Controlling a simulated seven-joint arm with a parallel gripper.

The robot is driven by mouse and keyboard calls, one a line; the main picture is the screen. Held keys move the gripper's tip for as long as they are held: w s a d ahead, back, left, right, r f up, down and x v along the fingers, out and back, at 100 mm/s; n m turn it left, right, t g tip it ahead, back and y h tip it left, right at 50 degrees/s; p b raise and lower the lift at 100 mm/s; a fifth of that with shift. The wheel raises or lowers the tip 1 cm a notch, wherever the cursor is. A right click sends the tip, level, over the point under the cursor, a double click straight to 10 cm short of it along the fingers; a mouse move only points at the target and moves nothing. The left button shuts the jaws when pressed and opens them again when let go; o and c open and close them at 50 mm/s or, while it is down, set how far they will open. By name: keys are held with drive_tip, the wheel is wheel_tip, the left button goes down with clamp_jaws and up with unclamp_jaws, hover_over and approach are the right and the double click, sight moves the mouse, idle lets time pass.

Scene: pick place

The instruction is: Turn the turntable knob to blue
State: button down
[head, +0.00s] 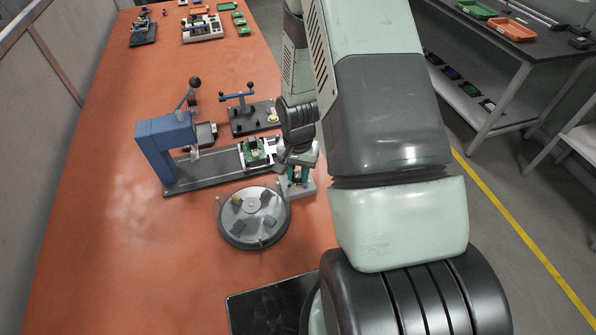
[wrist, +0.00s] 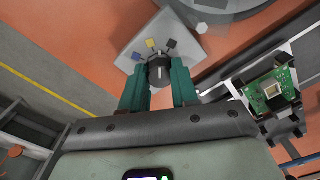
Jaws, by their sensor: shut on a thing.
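The turntable (head: 240,232) is a grey round disc with several small pads on it, in front of the blue press; its edge also shows at the top of the wrist view (wrist: 235,8). The knob (wrist: 158,68) is dark and round and sits on a light grey box (wrist: 188,48) with yellow, blue and black marks beyond the knob. My gripper (wrist: 160,84) is shut on the knob, one green finger on each side. In the head view my gripper (head: 299,172) is at the box (head: 304,191), right of the turntable, and the knob is hidden there.
A blue press (head: 165,150) stands on a grey rail behind the turntable, with a green circuit board (head: 255,152) near its right end. The board also shows at right in the wrist view (wrist: 268,88). A fixture with a blue handle (head: 238,97) stands behind. The table's left side is clear.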

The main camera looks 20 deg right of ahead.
sight(298, 174)
drive_tip(key=n, duration=0.6)
drive_tip(key=shift+n, duration=0.3)
drive_tip(key=n, duration=0.6)
idle(0.4)
drive_tip(key=c, duration=0.9)
unclamp_jaws()
drive_tip(key=shift+o, duration=0.2)
wheel_tip(298, 174, up, 11)
